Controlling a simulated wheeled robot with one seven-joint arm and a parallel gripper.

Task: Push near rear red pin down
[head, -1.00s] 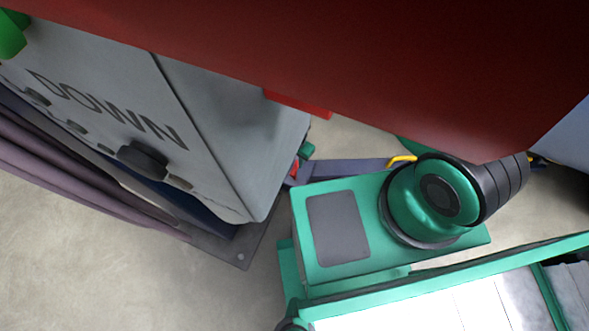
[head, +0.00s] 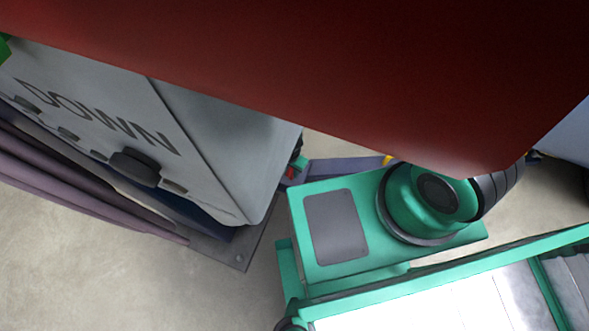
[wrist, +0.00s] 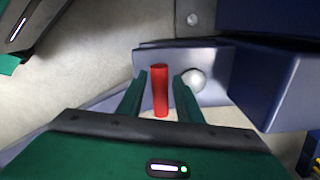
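The red pin (wrist: 160,92) is a smooth upright cylinder in the middle of the wrist view. It stands in front of a blue-grey bracket (wrist: 214,60) with a round silver knob. My gripper (wrist: 159,76) is open, with one green finger on each side of the pin. Narrow gaps show between the pin and both fingers, so the gripper does not hold it. In the head view a small bit of red (head: 292,173) shows beside the grey box's edge; I cannot tell whether it is the same pin.
A large dark red shell (head: 300,70) hangs across the top of the head view and hides much behind it. A grey box (head: 130,130) marked DOWN stands at left. Dark blue beams (wrist: 270,75) lie close at right in the wrist view. Pale floor (head: 90,260) is open at lower left.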

